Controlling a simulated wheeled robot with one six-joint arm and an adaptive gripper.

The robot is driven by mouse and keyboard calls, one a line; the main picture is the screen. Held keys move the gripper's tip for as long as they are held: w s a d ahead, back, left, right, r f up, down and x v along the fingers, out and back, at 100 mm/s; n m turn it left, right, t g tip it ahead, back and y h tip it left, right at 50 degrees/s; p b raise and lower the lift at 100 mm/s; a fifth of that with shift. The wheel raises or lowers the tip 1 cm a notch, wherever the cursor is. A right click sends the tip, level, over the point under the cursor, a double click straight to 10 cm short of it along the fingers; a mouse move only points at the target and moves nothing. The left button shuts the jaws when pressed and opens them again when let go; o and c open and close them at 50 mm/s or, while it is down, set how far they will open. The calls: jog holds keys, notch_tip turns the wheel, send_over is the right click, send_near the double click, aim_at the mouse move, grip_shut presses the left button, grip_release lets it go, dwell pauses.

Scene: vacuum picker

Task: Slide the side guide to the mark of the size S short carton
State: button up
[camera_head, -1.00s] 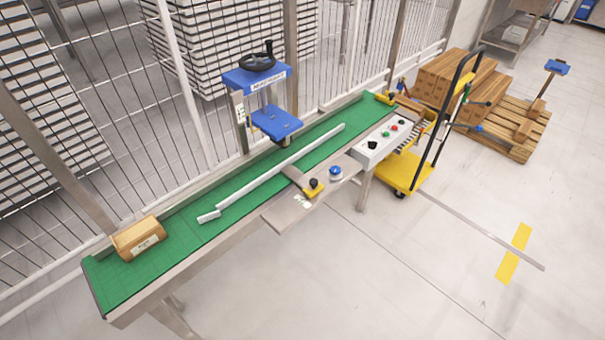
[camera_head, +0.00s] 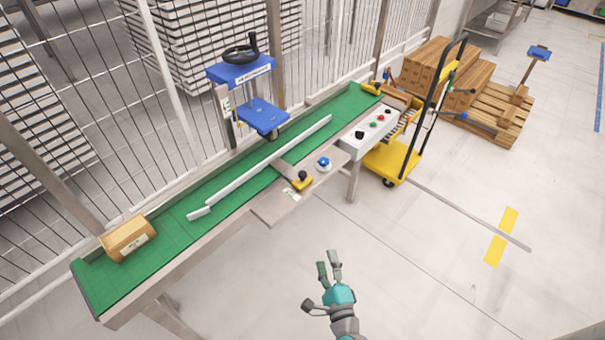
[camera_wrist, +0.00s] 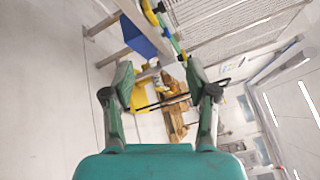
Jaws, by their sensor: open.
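The side guide (camera_head: 262,166) is a long pale rail lying lengthwise over the green conveyor belt (camera_head: 165,238). A yellow slide block with a black knob (camera_head: 303,180) sits on the grey side plate (camera_head: 272,208) by the near edge of the belt. Small pale labels lie on that plate, too small to read. A brown carton (camera_head: 128,238) rests at the belt's left end. My gripper (camera_head: 328,264) is open and empty, in front of the conveyor and apart from it. In the wrist view my gripper (camera_wrist: 160,88) shows its two fingers spread with nothing between them.
A blue press head with a black handwheel (camera_head: 241,68) stands over the belt. A blue button (camera_head: 324,163) and a control box (camera_head: 373,132) are right of the knob. A yellow cart (camera_head: 390,160) and a pallet with cartons (camera_head: 490,112) stand right. The near floor is clear.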

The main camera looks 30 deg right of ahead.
jog(key=w+d+m+h, duration=0.2)
jog(key=w+m, duration=0.5)
jog(key=w, duration=0.4)
jog(key=m+g+h, duration=0.1)
jog(key=m, duration=0.7)
send_near(302, 176)
jog(key=x, duration=1.1)
jog(key=shift+w+d, duration=0.1)
jog(key=shift+d, duration=0.05)
grip_shut()
